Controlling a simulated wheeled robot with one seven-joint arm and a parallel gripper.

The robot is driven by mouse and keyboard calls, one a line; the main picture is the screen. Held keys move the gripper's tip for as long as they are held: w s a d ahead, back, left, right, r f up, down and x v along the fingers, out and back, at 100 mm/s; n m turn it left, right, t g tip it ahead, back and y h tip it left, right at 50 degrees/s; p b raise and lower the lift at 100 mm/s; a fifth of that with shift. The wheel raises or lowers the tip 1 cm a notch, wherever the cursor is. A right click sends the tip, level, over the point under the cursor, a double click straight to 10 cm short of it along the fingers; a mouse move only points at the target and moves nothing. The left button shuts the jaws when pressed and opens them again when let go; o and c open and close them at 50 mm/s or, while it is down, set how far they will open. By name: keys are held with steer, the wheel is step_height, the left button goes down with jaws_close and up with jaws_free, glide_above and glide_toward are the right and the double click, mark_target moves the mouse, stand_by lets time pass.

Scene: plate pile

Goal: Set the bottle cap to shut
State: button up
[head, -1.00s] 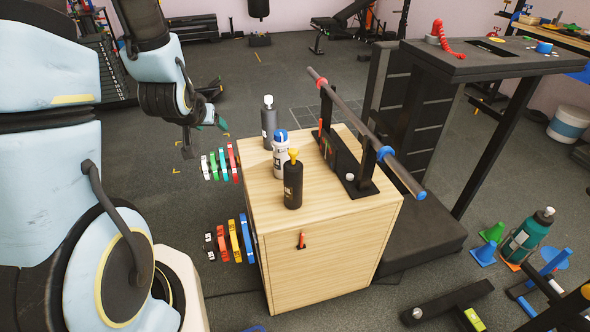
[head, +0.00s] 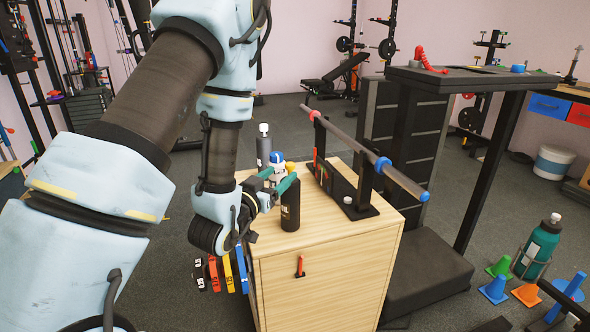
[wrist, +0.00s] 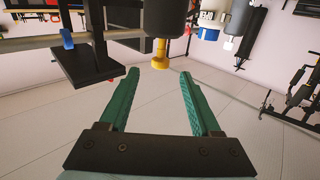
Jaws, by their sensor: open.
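A black bottle (head: 290,208) with a yellow cap (head: 291,167) stands upright near the front edge of the wooden cabinet's top (head: 335,225). My gripper (head: 277,180) is at the bottle's upper left side, its green fingers partly in front of the cap. In the wrist view, which looks upside down, the yellow cap (wrist: 160,56) lies just beyond and between the open, empty fingers (wrist: 158,74). I cannot tell whether it touches them, or whether the cap is open or shut. Behind stand a white bottle with a blue cap (head: 278,158) and a grey bottle (head: 264,152).
A barbell on a black stand (head: 352,197) occupies the cabinet's right side. Coloured plates (head: 228,272) hang on its left side. A tall black rack (head: 455,82) stands to the right. The cabinet top's front right is clear.

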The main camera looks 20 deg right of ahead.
mark_target(292, 163)
steer(key=shift+w+d+f+b, duration=0.25)
steer(key=shift+w+d+b, duration=0.3)
steer(key=shift+b, duration=0.6)
steer(key=x, duration=0.2)
steer(key=p+x, duration=0.1)
steer(key=x, duration=0.1)
steer(key=p+x, duration=0.1)
steer(key=x, duration=0.1)
steer(key=shift+d+r, duration=0.15)
steer(key=shift+r, duration=0.15)
steer(key=shift+x, duration=0.9)
jaws_close()
steer(key=shift+f, duration=0.1)
